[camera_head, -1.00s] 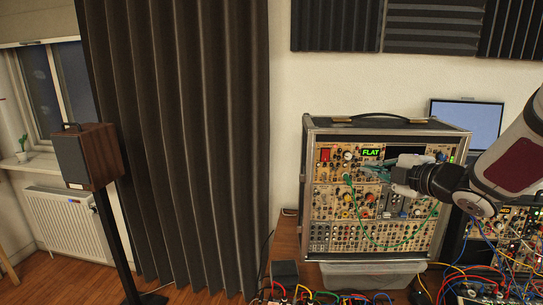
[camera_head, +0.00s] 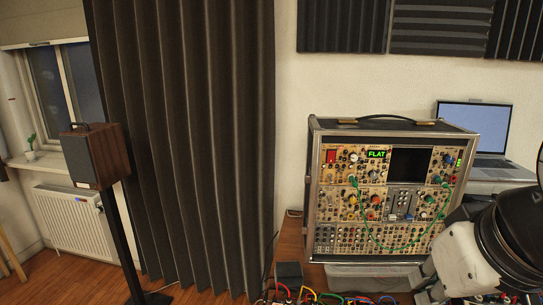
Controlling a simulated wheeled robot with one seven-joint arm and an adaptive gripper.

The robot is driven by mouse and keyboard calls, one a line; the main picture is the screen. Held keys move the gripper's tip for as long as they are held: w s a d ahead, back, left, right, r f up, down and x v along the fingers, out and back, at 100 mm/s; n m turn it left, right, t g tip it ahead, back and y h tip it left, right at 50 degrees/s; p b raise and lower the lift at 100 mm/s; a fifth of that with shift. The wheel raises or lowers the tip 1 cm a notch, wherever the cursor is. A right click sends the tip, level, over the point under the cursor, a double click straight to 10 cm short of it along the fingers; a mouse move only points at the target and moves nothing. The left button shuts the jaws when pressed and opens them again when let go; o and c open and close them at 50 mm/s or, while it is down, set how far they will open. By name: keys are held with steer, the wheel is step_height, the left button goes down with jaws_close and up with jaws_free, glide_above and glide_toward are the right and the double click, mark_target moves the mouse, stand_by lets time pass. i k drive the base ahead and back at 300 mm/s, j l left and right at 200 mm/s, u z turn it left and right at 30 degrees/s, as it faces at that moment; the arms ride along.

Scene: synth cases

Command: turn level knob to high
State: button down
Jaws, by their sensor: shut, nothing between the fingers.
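A pale round knob (camera_head: 353,158) sits left of the display, beside a red module (camera_head: 331,156). The labels are too small to read, so I cannot tell which knob is the level knob or where it points. My gripper's fingers do not show.
A green cable (camera_head: 384,246) droops across the panel. An open laptop (camera_head: 474,126) stands behind right. Coloured cables (camera_head: 340,298) and a black box (camera_head: 289,273) lie in front. A speaker (camera_head: 93,158) on a stand and a dark curtain (camera_head: 190,150) are left.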

mark_target(447, 158)
steer(key=z, duration=0.7)
steer(key=i+l, duration=0.1)
steer(key=l, duration=0.25)
steer(key=i+l, duration=0.1)
steer(key=l, duration=0.3)
steer(key=z, duration=0.05)
